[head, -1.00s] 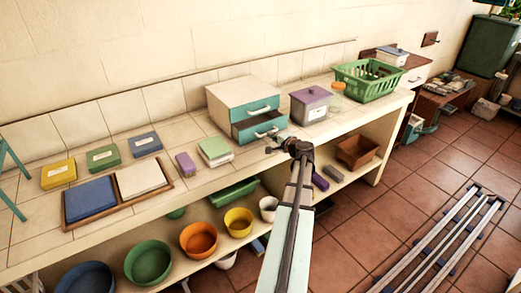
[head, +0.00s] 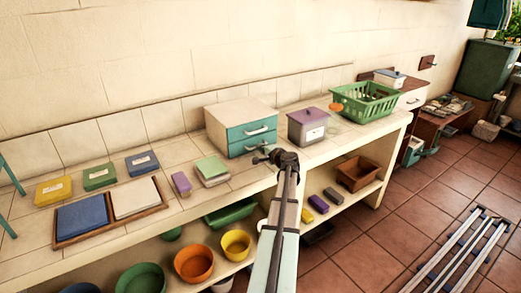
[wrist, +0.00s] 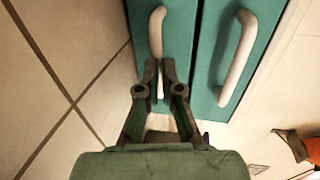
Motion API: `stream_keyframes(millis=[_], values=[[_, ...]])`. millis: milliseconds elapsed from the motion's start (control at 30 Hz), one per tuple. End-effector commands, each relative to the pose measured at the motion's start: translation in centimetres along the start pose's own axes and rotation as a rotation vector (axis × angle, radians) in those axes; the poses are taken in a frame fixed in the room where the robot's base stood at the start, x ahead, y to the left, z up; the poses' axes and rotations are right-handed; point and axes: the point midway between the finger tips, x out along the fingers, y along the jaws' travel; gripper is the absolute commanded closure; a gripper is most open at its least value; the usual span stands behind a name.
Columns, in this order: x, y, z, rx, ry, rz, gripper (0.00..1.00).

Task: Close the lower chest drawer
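The white chest (head: 240,112) stands on the tiled counter with two teal drawers. The lower drawer (head: 238,150) looks flush or nearly flush under the upper drawer (head: 235,134). My gripper (head: 258,157) is at the lower drawer's front, by its white handle. In the wrist view, my gripper's fingertips (wrist: 160,66) are close together in front of the lower drawer's handle (wrist: 157,32) and cover part of it. The fingers look shut, with nothing clearly held. Contact with the drawer cannot be told. The upper drawer's handle (wrist: 239,58) is to the right, clear of the fingers.
A purple-lidded box (head: 307,127) stands right of the chest, near a green basket (head: 366,102). A green-topped block (head: 211,169) and a purple block (head: 181,183) lie to the left. Bowls and small blocks are on the shelf below. The wall is behind the chest.

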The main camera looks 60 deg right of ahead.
Motion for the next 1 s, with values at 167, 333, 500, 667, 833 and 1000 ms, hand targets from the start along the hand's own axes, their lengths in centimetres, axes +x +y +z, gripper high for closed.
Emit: stream_keyframes(millis=[167,333,500,667,833,1000], values=[[-1.7,-0.1,0.4,-0.001,-0.002,-0.004,1.00],[-5.0,0.0,1.0,-0.003,-0.009,-0.003,1.00],[-8.7,0.0,1.0,-0.004,-0.009,-0.002,1.00],[-11.4,0.0,1.0,-0.003,-0.009,-0.002,1.00],[-13.1,-0.1,0.8,-0.003,-0.010,-0.001,1.00],[-13.6,-0.1,1.1,-0.002,-0.016,0.003,1.00]])
